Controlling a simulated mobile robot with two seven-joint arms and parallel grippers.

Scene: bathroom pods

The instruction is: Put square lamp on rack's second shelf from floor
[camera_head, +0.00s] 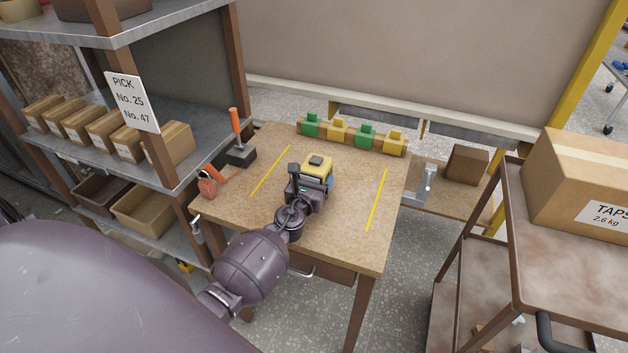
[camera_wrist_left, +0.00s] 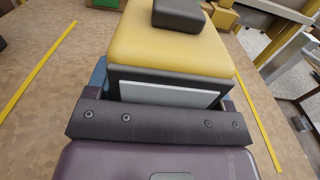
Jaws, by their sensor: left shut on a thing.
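The square lamp (camera_head: 317,163) has a yellow top with a black block on it. It stands on or just above the wooden workbench (camera_head: 340,240), between two yellow lines; contact with the bench is hidden. My left gripper (camera_head: 311,185) is shut on the lamp from the near side. In the left wrist view the lamp's yellow top (camera_wrist_left: 170,45) and pale front panel fill the space beyond the gripper (camera_wrist_left: 160,120). The rack (camera_head: 190,110) stands left of the bench, with grey shelves. My right gripper is not in view.
Cardboard boxes (camera_head: 85,122) line one rack shelf, with brown bins (camera_head: 145,210) on the shelf below. An orange-handled tool (camera_head: 236,140) stands on the bench's left side. Green and yellow blocks (camera_head: 340,130) line its back. A cart with a large box (camera_head: 580,185) stands right.

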